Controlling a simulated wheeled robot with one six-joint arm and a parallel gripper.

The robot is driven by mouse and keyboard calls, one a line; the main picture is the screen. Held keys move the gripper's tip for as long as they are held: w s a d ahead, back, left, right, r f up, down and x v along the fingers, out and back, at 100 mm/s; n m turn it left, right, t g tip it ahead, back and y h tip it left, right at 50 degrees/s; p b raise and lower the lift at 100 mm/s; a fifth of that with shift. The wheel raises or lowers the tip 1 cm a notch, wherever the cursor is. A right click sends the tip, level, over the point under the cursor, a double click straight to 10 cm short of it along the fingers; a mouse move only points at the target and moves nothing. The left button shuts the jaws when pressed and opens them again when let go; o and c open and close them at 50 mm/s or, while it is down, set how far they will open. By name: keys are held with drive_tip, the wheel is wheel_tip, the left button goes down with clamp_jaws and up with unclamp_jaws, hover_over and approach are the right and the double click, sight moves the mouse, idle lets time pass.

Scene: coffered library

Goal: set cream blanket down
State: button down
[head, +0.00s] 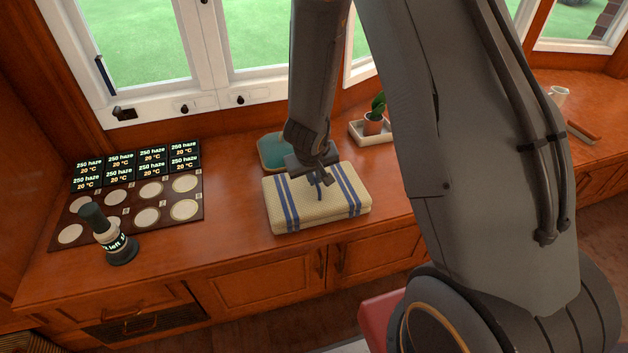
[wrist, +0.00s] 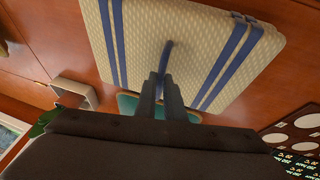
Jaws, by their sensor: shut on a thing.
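The cream blanket (head: 345,208) is a folded block with blue stripes. In the head view it is at the wooden counter, near the front edge. I cannot tell whether the blanket's underside touches the counter.
A teal tray (head: 274,152) lies right behind the blanket. A potted plant (head: 374,122) stands in a white tray (head: 357,134) at the back right. A dark board (head: 165,213) with pale discs and a dark stamp-like object (head: 119,247) are left. Counter (head: 230,215) between is clear.

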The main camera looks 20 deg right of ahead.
drive_tip(key=shift+f, duration=0.1)
drive_tip(key=c, duration=1.8)
unclamp_jaws()
drive_tip(key=shift+c, duration=0.2)
drive_tip(key=s+a+r+y+p, duration=0.1)
drive_tip(key=s+a+r+p, duration=0.15)
drive_tip(key=r, duration=0.55)
drive_tip(key=s+a+r+y+p, duration=0.15)
drive_tip(key=s+r+p, duration=0.25)
drive_tip(key=r, duration=0.4)
drive_tip(key=s+d+r+g, duration=0.1)
drive_tip(key=s+r, duration=0.2)
drive_tip(key=s, duration=0.3)
drive_tip(key=s+d+r+g, duration=0.1)
drive_tip(key=s+r+g, duration=0.1)
drive_tip(key=s, duration=0.4)
drive_tip(key=s+d+r+g+p, duration=0.1)
drive_tip(key=s+r, duration=0.2)
drive_tip(key=s, duration=0.3)
drive_tip(key=shift+d+r+g, duration=0.3)
drive_tip(key=shift+d+r, duration=0.05)
drive_tip(key=shift+d, duration=0.05)
